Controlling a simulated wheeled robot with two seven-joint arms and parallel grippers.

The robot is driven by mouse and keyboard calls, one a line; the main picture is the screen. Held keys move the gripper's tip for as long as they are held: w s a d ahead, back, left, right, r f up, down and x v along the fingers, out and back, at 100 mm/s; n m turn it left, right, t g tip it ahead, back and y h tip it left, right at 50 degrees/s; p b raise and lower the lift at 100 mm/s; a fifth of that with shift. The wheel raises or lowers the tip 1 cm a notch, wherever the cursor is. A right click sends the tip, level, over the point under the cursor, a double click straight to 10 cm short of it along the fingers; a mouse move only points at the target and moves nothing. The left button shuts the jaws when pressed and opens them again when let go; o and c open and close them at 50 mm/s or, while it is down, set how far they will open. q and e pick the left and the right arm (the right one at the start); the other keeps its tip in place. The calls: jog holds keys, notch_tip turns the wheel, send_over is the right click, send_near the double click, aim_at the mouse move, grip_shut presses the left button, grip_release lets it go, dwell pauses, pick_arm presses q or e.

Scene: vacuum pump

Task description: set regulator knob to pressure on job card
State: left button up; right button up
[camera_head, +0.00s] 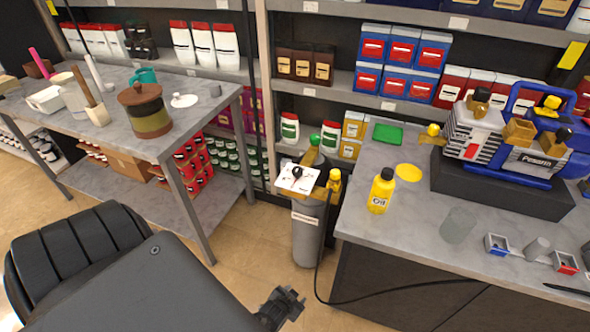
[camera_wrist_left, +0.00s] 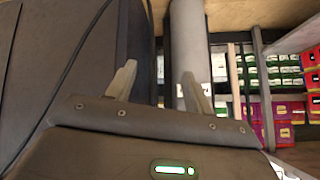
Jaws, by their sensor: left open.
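A grey cylinder (camera_head: 308,235) stands on the floor left of the right bench; it also shows in the left wrist view (camera_wrist_left: 187,40). A brass-coloured piece on its top carries a white card or plate (camera_head: 298,178) with a small black round part (camera_head: 297,171) on it. I cannot tell whether that black part is the regulator knob, and no pressure figure is readable. My left gripper (camera_head: 290,302) is low at the bottom middle of the head view, in front of and below the cylinder's top and apart from it. In the left wrist view its fingers (camera_wrist_left: 158,82) are spread and empty.
The right bench (camera_head: 400,220) holds a yellow oil bottle (camera_head: 381,191), a blue pump (camera_head: 535,160) and small parts. A black hose (camera_head: 400,289) runs from near the cylinder across the bench front. The left table (camera_head: 200,110) carries jars. Open floor lies between.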

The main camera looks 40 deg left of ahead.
pick_arm(q)
jog(key=w+a+r+n+t+y, duration=0.1)
jog(key=w+a+r+t, duration=0.2)
jog(key=w+r, duration=0.5)
jog(key=n+t+y+b, duration=0.3)
jog(key=n+t+y, duration=0.1)
jog(key=n+y, duration=0.25)
send_near(298, 168)
jog(key=f, duration=0.1)
jog(key=shift+m, duration=0.35)
jog(key=p+x, duration=0.1)
jog(key=x, duration=1)
jog(key=shift+a, duration=0.2)
pick_arm(e)
jog(key=f, duration=0.1)
jog(key=w+f, duration=0.1)
jog(key=shift+d+f, duration=0.15)
jog(key=shift+f, duration=0.15)
pick_arm(q)
jog(key=shift+c, duration=0.4)
